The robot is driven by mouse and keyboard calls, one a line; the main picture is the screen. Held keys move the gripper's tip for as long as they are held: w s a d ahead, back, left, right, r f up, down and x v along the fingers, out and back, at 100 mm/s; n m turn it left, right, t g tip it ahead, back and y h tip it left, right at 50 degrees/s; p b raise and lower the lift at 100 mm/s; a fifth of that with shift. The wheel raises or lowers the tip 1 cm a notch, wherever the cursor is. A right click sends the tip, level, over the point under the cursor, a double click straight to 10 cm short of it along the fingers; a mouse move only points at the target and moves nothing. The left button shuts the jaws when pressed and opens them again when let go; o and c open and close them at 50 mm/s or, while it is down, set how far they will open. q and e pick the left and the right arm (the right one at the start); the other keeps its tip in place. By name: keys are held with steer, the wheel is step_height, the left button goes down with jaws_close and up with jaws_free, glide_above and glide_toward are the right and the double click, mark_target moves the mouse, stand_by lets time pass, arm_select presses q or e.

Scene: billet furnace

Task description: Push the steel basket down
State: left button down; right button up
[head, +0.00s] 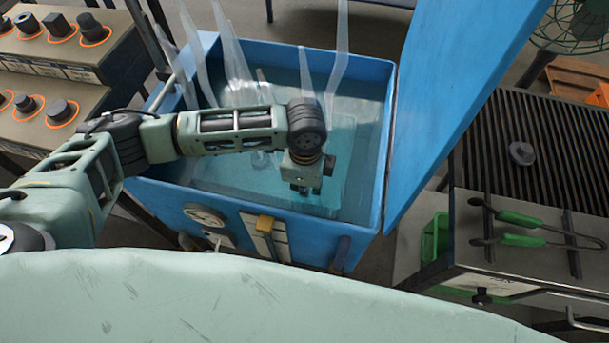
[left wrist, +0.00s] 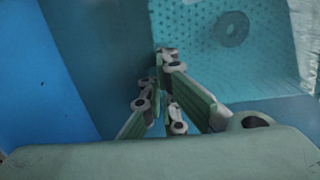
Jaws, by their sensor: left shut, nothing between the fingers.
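The steel basket shows in the left wrist view as a perforated surface (left wrist: 270,60) with a round grey piece with a hole (left wrist: 232,28) on it. It is tinted blue-green by the water. In the head view it is only a pale shape under the water inside the blue tank (head: 155,197). My left gripper (head: 302,190) points down into the tank near its front right part. Its fingers (left wrist: 165,60) are shut and empty, over the near left edge of the perforated area. I cannot tell whether they touch the basket. My right gripper is not in view.
The tank's raised blue lid (head: 455,100) stands along its right side. Clear, splash-like sheets (head: 233,70) rise at the back. A grated bench (head: 525,140) with green-handled tongs (head: 520,240) stands right. Panels with dark knobs (head: 57,27) stand left.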

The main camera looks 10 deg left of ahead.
mark_target(304, 211)
arm_select(q)
step_height(304, 211, down, 4)
steer(key=shift+r, duration=0.15)
steer(key=shift+f, duration=0.3)
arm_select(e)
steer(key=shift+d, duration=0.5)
arm_select(q)
step_height(304, 211, down, 5)
steer(key=shift+s, duration=0.15)
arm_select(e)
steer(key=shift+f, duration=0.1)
arm_select(q)
steer(key=shift+f, duration=0.1)
step_height(304, 211, up, 5)
steer(key=p, duration=0.5)
step_height(304, 211, up, 10)
steer(key=shift+f, duration=0.25)
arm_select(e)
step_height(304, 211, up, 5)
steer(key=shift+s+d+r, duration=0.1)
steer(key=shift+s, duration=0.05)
